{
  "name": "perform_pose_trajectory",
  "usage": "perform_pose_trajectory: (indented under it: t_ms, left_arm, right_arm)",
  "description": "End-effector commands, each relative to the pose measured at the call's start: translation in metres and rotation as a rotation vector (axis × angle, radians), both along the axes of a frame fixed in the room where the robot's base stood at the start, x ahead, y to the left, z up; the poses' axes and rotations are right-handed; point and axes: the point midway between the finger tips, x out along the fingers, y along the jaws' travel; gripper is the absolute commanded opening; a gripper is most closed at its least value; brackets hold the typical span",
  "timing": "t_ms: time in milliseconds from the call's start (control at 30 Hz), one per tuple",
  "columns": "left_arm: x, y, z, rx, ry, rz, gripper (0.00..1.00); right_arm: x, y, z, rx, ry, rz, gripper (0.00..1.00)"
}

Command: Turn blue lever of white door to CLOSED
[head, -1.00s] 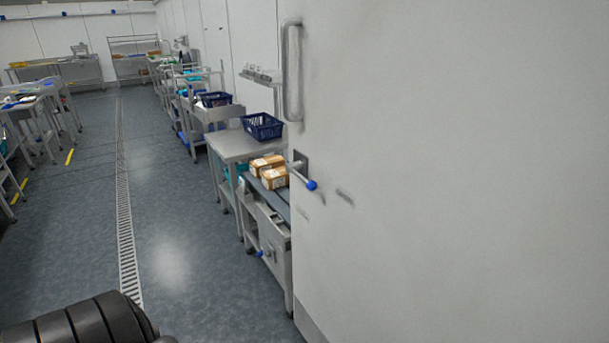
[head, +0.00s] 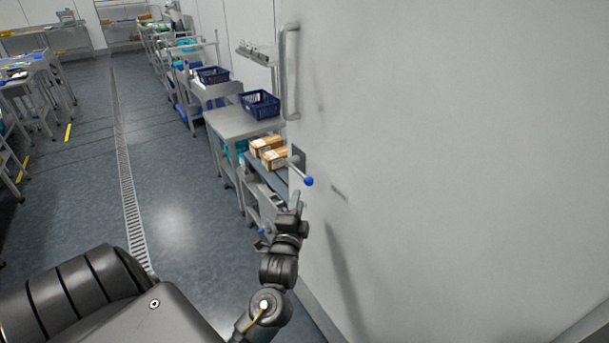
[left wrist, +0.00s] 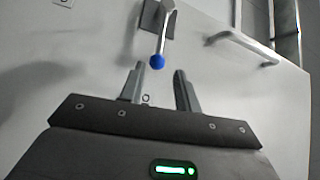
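The white door (head: 450,150) fills the right of the head view. Its lever (head: 298,170) sticks out from a grey plate (head: 298,155) near the door's left edge and ends in a blue knob (head: 309,181). My left gripper (head: 297,199) is just below the knob in the head view. In the left wrist view the left gripper (left wrist: 159,73) is open, with the blue knob (left wrist: 157,61) just beyond the fingertips, between their lines; nothing is gripped. A small mark (head: 338,192) on the door is too small to read. My right gripper is out of view.
A long door handle (head: 291,70) stands above the lever; it also shows in the left wrist view (left wrist: 245,46). Left of the door are a steel table (head: 235,122) with a dark blue basket (head: 260,104) and cardboard boxes (head: 275,158). Open floor (head: 180,190) lies farther left.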

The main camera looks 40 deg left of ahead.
Motion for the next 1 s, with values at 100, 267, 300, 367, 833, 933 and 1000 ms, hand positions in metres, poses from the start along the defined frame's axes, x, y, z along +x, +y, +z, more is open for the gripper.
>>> perform_pose_trajectory:
  t_ms: [100,267,300,367,833,933,1000]
  left_arm:
    - [0.009,0.005,0.003,0.002,0.0,-0.001,0.33]
    - [0.034,0.018,0.008,0.002,0.0,0.0,0.33]
    - [0.04,0.022,0.009,0.002,0.001,-0.001,0.33]
    - [0.05,0.028,0.011,0.002,0.001,-0.001,0.33]
    - [0.092,0.051,0.014,-0.002,0.001,-0.001,0.33]
    - [0.093,0.051,0.014,-0.002,0.001,-0.001,0.33]
    - [0.093,0.051,0.014,-0.002,0.001,-0.001,0.33]
  right_arm:
    - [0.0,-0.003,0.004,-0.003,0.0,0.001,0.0]
    - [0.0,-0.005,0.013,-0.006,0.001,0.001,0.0]
    - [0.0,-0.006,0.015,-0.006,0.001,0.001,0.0]
    - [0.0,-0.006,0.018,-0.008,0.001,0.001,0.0]
    - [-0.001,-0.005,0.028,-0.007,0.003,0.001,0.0]
    - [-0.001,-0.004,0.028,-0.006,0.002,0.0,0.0]
    - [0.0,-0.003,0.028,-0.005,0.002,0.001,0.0]
